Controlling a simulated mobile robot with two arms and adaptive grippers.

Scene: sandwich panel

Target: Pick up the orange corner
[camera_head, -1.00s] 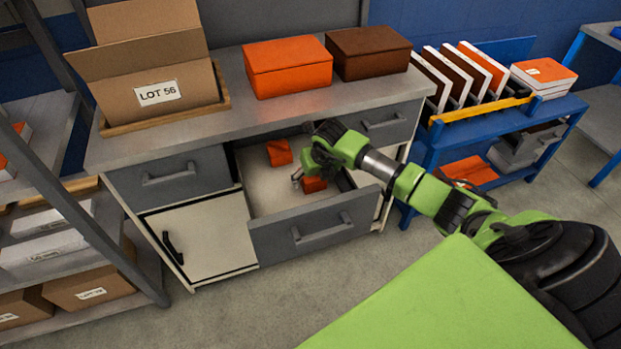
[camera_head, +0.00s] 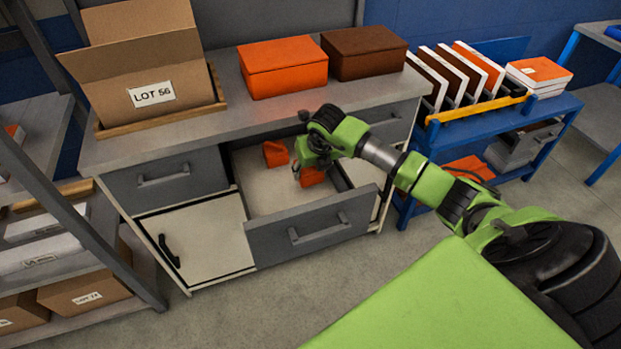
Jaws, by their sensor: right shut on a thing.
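The open drawer (camera_head: 262,195) of the grey workbench holds two orange corner pieces. One orange corner (camera_head: 275,153) lies towards the back left of the drawer. The other orange corner (camera_head: 312,177) is nearer the right side, under my right gripper (camera_head: 306,172). My right gripper points down into the drawer and is shut on this corner. Its fingertips are small and partly hidden by the gripper body. I cannot tell whether the corner touches the drawer floor. My left gripper is not in view.
An orange box (camera_head: 283,68), a brown box (camera_head: 364,53) and an open carton (camera_head: 150,95) stand on the benchtop (camera_head: 225,122). The drawer front (camera_head: 312,225) and side walls surround the gripper. A blue cart (camera_head: 470,135) with upright panels stands at the right.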

